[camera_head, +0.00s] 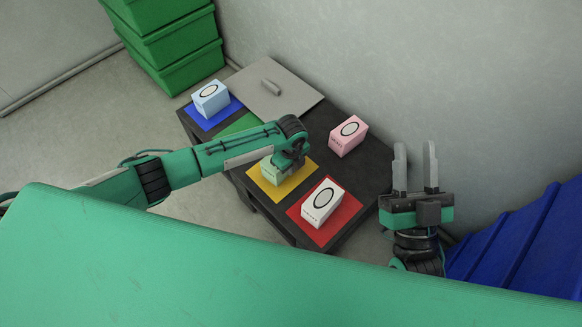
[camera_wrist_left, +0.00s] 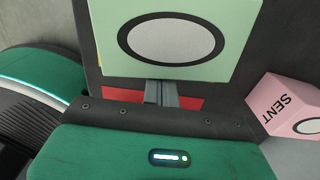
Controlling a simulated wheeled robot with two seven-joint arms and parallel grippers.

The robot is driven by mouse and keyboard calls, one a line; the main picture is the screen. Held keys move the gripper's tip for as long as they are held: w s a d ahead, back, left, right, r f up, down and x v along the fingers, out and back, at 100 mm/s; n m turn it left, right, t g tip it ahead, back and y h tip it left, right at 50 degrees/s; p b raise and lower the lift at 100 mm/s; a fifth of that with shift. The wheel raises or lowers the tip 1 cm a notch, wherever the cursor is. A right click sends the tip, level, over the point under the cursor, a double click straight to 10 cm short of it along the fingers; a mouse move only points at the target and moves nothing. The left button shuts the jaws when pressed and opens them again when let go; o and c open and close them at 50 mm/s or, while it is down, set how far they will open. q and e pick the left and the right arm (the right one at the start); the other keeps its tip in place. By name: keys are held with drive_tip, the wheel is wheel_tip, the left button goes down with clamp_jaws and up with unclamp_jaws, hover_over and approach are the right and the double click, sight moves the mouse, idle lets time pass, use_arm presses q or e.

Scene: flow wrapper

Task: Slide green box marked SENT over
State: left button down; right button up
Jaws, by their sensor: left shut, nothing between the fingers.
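The pale green box (camera_head: 270,174) stands on the yellow mat on the dark table, partly hidden by my left gripper (camera_head: 291,158). In the left wrist view the green box (camera_wrist_left: 105,62) fills the top, with a dark oval ring on its face; I cannot read SENT on it. My left gripper's fingers (camera_wrist_left: 161,94) are shut and empty, with their tips at the box's near edge; I cannot tell whether they touch it. My right gripper (camera_head: 416,165) is open and empty, right of the table.
A white box (camera_head: 322,205) stands on the red mat (camera_head: 343,222). A pale blue box (camera_head: 211,98) stands on the blue mat (camera_head: 193,118). A pink box (camera_head: 348,136) stands on bare table. A grey plate (camera_head: 292,97) lies at the back. The green mat (camera_head: 240,124) looks empty.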

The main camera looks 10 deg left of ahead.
use_arm(q)
drive_tip(key=shift+a, duration=0.1)
